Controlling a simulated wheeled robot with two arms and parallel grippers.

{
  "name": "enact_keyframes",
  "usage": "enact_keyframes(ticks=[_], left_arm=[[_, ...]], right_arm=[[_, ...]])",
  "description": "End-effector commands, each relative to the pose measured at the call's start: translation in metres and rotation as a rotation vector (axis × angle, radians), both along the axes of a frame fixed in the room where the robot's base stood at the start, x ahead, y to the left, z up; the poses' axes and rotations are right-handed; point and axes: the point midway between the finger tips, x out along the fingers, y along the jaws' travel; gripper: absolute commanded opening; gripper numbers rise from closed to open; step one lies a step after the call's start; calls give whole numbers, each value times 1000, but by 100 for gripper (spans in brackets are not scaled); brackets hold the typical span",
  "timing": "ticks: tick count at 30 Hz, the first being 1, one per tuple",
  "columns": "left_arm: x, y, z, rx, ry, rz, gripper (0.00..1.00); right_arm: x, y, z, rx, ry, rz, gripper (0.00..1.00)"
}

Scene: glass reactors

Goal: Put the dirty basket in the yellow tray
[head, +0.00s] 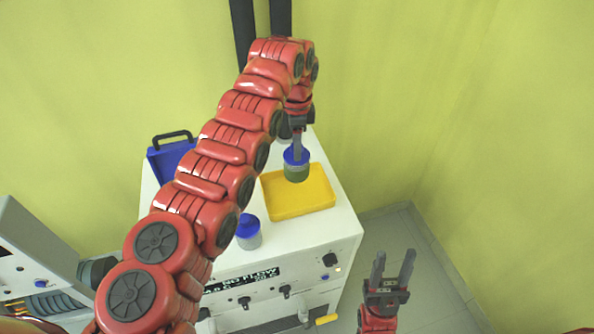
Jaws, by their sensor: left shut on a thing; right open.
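The yellow tray (300,202) lies on the white top of a cabinet. My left gripper (298,152) reaches down over the tray's back edge, shut on a basket (297,172) with a blue top and a dark green body. The basket is upright over the back part of the tray; I cannot tell whether it touches the tray floor. A second blue-topped basket (248,233), with a pale grey body, stands on the cabinet top left of the tray. My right gripper (392,268) is open and empty, right of the cabinet.
A blue tray (168,160) with a dark handle stands at the back left of the cabinet top (330,232), partly hidden by my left arm. The cabinet front has knobs and a display (250,278). Grey equipment (35,255) stands at the left. Green walls close off the back and right.

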Motion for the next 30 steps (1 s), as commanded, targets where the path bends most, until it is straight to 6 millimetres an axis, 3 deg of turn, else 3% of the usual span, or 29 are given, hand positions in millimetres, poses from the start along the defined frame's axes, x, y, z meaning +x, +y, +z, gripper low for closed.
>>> enact_keyframes(ticks=[5,18,28,29,30], left_arm=[[-2,0,-28,0,5,1,0],[-2,0,-84,2,4,1,0],[0,0,-90,0,0,2,0],[-1,0,-88,0,0,2,46],[-1,0,-88,0,0,1,53]], right_arm=[[0,0,21,0,0,0,47],[0,0,44,0,0,0,47],[0,0,37,0,0,0,47],[0,0,39,0,0,0,47],[0,0,39,0,0,0,47]])
